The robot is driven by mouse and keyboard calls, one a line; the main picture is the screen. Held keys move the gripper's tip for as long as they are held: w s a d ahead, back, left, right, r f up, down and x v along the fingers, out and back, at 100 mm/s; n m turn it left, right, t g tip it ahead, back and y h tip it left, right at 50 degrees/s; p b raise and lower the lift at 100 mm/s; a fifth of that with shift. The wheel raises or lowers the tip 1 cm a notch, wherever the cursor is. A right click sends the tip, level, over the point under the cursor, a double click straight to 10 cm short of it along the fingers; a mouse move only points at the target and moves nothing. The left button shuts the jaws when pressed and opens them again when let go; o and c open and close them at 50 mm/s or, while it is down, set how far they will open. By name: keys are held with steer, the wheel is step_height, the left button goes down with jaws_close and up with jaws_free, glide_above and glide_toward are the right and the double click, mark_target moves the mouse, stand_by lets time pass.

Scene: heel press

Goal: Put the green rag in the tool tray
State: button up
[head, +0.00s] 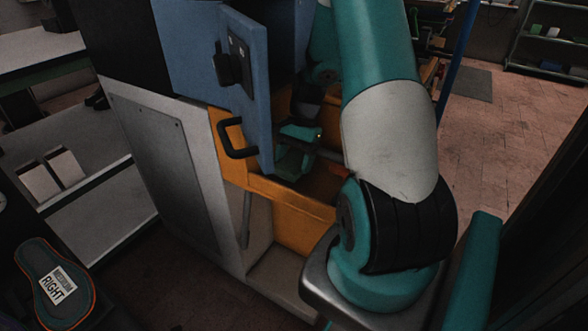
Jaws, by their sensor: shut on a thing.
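My gripper (294,148) is small and partly hidden, low behind the open blue door and over the orange bin of the machine. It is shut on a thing. A dark green patch (289,163) hangs just below it and looks like the green rag, but its colour is close to my arm's teal and its outline is unclear. The door's edge hides part of it on the left. I cannot pick out a tool tray for certain in this view.
The blue door (246,100) stands open, with a black handle (233,139) close to its left. The orange bin (300,222) has a raised front wall. A grey bench (85,150) holds light boxes at left. A shoe-shaped pad marked RIGHT (55,285) lies lower left. Open floor shows at right.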

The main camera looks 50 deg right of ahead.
step_height(320, 180, down, 3)
steer(key=shift+r, duration=0.2)
steer(key=o, duration=0.8)
steer(key=p+v, duration=0.2)
steer(key=v, duration=1)
